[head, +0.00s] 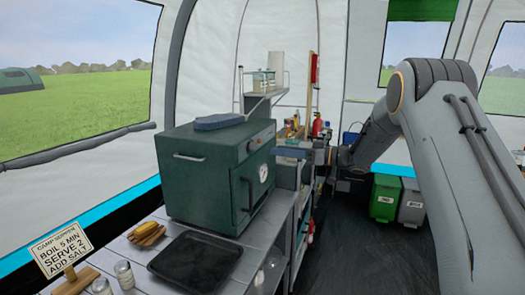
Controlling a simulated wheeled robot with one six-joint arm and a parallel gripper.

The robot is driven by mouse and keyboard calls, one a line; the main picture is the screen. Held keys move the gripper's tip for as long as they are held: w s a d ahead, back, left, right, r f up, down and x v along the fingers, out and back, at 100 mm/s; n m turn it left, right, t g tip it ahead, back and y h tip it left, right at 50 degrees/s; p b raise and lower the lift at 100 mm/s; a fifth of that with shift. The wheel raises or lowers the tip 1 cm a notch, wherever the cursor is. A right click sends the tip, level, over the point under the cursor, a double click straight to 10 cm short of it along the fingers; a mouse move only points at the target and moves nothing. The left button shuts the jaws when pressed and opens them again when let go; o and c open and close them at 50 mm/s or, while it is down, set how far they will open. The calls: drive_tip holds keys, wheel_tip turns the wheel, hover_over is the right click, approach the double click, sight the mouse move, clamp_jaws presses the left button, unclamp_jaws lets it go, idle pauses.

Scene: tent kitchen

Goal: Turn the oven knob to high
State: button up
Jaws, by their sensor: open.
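The oven is a dark green box (205,185) on the grey counter, with its front turned to the right. A small knob (251,146) sits on the control panel along the top of that front; its exact setting is too small to read. Below are a round white gauge (264,172) and a dark upright door handle (248,194). My gripper (281,152) reaches in from the right at about panel height, just off the oven's front. Its jaws are open and I see nothing held. I cannot tell whether it touches the panel.
A shelf (268,98) rises behind. Green and grey bins (385,198) stand beyond the open dark floor.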

sight(257, 148)
drive_tip(key=p+x, duration=0.2)
drive_tip(key=x, duration=0.5)
drive_tip(key=shift+a, duration=0.3)
drive_tip(key=c, duration=1.1)
